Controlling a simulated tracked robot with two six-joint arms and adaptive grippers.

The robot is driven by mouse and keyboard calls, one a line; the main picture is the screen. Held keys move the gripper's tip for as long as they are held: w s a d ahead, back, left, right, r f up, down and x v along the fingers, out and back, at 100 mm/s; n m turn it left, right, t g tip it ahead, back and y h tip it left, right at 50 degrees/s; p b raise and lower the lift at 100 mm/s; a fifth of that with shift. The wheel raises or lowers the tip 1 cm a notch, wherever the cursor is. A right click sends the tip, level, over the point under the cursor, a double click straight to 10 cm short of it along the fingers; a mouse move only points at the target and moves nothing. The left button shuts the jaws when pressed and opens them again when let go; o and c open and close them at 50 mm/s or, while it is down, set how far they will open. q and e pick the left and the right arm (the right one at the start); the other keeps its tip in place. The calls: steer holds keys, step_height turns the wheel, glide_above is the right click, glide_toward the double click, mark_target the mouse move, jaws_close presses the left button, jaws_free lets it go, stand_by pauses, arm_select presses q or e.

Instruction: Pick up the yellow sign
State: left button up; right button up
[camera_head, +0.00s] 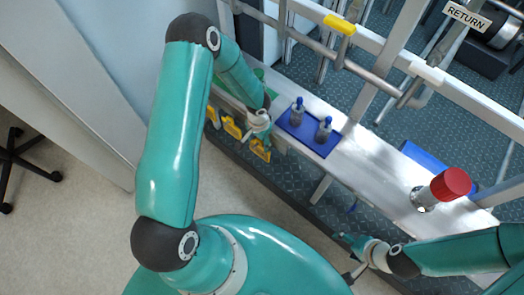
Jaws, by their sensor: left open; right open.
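Several yellow signs with dark markings hang along the front side of the bench, below its top edge. One yellow sign (260,151) is just below my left gripper (261,137); another yellow sign (231,127) and a partly hidden one (213,116) are to its left. My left gripper is open, small in view and partly hidden by its own wrist. I cannot tell whether it touches the nearest sign. My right gripper (346,257) is open and empty, in front of the bench at the lower right.
The pale bench (370,165) carries a blue tray (309,135) with two blue-capped bottles (297,112), and a red-topped valve (451,184) at right. A yellow tag (340,25) sits on the upper rail. Metal pipes and frames stand behind.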

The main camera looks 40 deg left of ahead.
arm_select(q)
steer(key=shift+f, duration=0.2)
jaws_close()
steer(key=shift+r, duration=0.3)
